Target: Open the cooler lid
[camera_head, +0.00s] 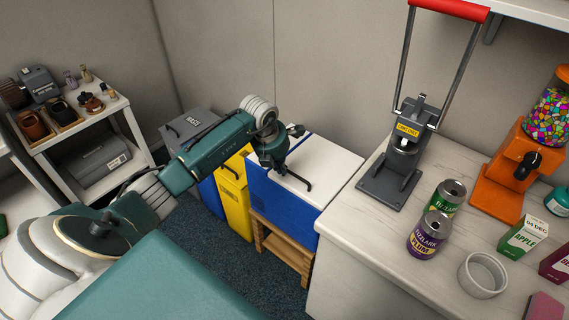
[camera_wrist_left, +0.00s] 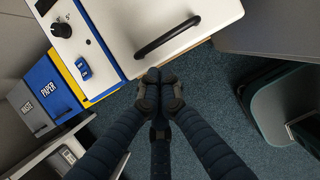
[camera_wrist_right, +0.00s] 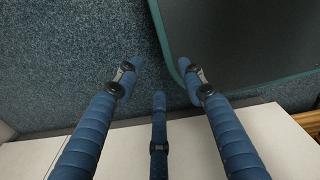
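The cooler (camera_head: 276,200) has a blue body and a white lid (camera_head: 332,157). It stands on a wooden stand between the bins and the counter, and its lid looks shut. A black bar handle (camera_wrist_left: 167,36) runs along the white lid in the left wrist view. My left gripper (camera_wrist_left: 160,80) has its fingertips together with nothing between them, just off the lid's edge and apart from the handle. In the head view my left wrist covers part of the cooler. My right gripper (camera_wrist_right: 158,78) is open and empty, above carpet; it is out of the head view.
A yellow bin (camera_head: 236,195) and a grey waste bin (camera_head: 188,127) stand left of the cooler. On the right, a counter (camera_head: 356,240) holds a press (camera_head: 392,182), cans (camera_head: 429,235) and a candy dispenser (camera_head: 508,175). Carpet (camera_head: 222,258) lies in front.

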